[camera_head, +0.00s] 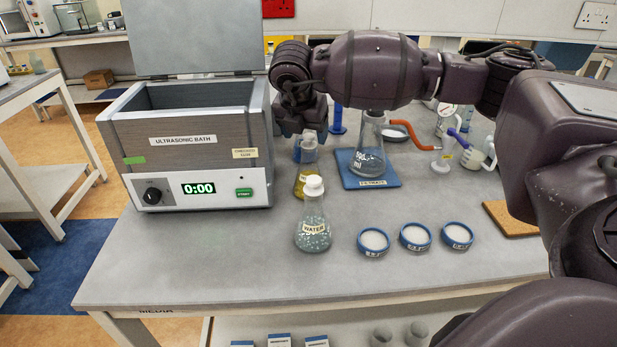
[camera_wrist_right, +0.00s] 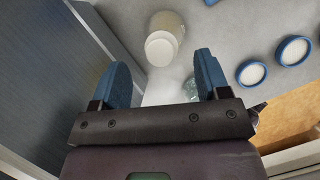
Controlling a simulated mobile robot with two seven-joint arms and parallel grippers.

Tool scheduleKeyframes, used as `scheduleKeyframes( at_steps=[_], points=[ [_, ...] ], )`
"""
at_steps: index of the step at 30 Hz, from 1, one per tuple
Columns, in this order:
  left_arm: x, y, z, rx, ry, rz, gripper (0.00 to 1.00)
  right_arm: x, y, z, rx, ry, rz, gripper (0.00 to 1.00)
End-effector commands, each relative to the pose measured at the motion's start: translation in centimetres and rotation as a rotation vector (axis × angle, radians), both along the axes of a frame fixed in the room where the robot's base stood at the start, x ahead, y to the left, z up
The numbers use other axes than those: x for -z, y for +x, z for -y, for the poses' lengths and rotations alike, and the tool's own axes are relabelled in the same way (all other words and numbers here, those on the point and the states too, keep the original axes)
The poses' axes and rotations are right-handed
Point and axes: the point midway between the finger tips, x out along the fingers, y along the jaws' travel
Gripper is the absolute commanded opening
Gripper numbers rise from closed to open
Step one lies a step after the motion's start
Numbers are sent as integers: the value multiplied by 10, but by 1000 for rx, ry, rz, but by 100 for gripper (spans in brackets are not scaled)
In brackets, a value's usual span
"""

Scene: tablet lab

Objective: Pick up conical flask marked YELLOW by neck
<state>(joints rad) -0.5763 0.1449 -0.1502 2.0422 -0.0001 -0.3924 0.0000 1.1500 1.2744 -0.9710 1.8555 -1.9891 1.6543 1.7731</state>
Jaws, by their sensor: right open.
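The conical flask with yellow contents (camera_head: 301,184) stands on the bench behind the flask labelled WATER (camera_head: 313,232). That flask's white stopper and body hide part of it, and its own neck is mostly hidden by my gripper. My right gripper (camera_head: 306,152) points down just above the yellow flask, its blue fingers around or close to the neck; I cannot tell which. In the right wrist view my right gripper (camera_wrist_right: 163,75) is open, its two blue fingers apart. A pale, white-capped vessel (camera_wrist_right: 163,47) shows beyond the fingertips, with no readable marking. My left gripper is out of view.
The ultrasonic bath (camera_head: 190,147) stands close on the left, its lid raised. A larger flask (camera_head: 368,160) stands on the blue FILTRATE mat (camera_head: 385,184) to the right. Several blue-rimmed dishes (camera_head: 415,236) and a cork mat (camera_head: 508,222) lie further right. The front-left bench is clear.

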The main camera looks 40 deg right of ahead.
Motion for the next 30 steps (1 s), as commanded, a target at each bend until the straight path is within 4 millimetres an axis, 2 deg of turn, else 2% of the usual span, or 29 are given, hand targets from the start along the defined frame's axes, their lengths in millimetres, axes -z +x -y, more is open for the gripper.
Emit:
scheduleKeyframes(
  at_steps=[3, 9, 18, 30],
  points=[
    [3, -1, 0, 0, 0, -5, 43, 18, 3, 8, 2, -2, -4, 69],
    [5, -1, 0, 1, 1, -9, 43, 37, 7, 14, 1, -1, -3, 69],
    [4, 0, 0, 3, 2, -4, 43, 38, 8, 15, -1, -1, -1, 68],
    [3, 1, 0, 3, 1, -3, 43, 38, 8, 15, -1, 0, -2, 6]
  ],
)
